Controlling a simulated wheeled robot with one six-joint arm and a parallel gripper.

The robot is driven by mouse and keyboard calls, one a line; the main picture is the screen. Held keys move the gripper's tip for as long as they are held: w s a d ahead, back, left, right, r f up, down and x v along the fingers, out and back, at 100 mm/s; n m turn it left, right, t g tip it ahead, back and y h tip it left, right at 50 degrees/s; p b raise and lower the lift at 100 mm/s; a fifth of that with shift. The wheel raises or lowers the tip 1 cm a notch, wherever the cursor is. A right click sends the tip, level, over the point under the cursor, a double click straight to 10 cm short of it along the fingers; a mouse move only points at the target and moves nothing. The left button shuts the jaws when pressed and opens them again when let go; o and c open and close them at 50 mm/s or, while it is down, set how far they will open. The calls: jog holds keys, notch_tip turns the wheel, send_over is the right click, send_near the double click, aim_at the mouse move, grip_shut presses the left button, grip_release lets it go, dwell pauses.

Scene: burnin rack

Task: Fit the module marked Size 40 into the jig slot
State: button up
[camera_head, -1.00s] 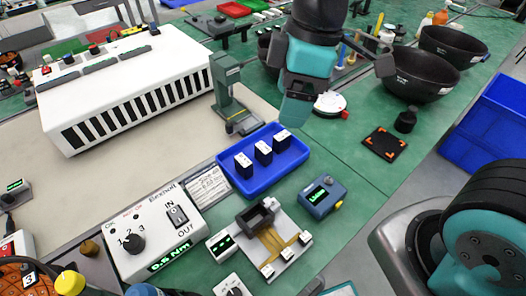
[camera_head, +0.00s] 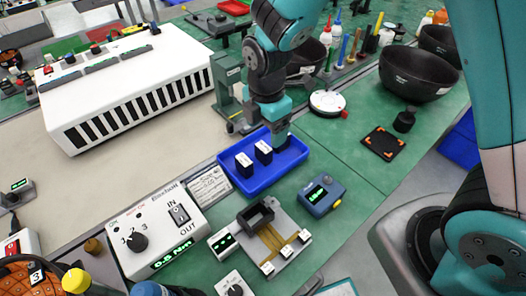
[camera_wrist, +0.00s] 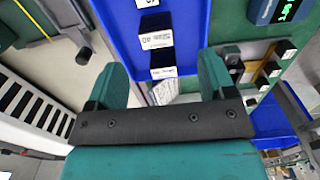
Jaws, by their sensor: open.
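Black modules with white labels stand in a blue tray (camera_head: 230,183). Two show in the head view, a left one (camera_head: 244,165) and a middle one (camera_head: 263,152); my gripper (camera_head: 281,138) hides the right end of the row. In the wrist view, my open gripper (camera_wrist: 161,78) has its two fingers apart, with the nearest module (camera_wrist: 163,63) between and beyond them. A second module (camera_wrist: 156,33) stands behind it. The labels are too small to read surely. The jig (camera_head: 268,240) is a grey plate with a dark raised slot block (camera_head: 256,216), which looks empty.
A control box (camera_head: 150,235) reading 0.5 Nm stands left of the jig, and a small blue meter (camera_head: 322,194) to its right. A label card (camera_head: 210,186) lies by the tray. A green press (camera_head: 228,90) stands behind the tray. Dark bowls (camera_head: 420,75) are at the right.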

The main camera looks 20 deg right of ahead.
aim_at(264, 147)
jog(key=shift+w+a+f+p, duration=0.1)
jog(key=shift+f+p, duration=0.15)
jog(key=shift+f, duration=1.45)
jog(key=shift+w+a+f+p, duration=0.1)
jog(key=shift+f+p, duration=0.15)
jog(key=shift+f, duration=1.45)
jog(key=c, duration=1)
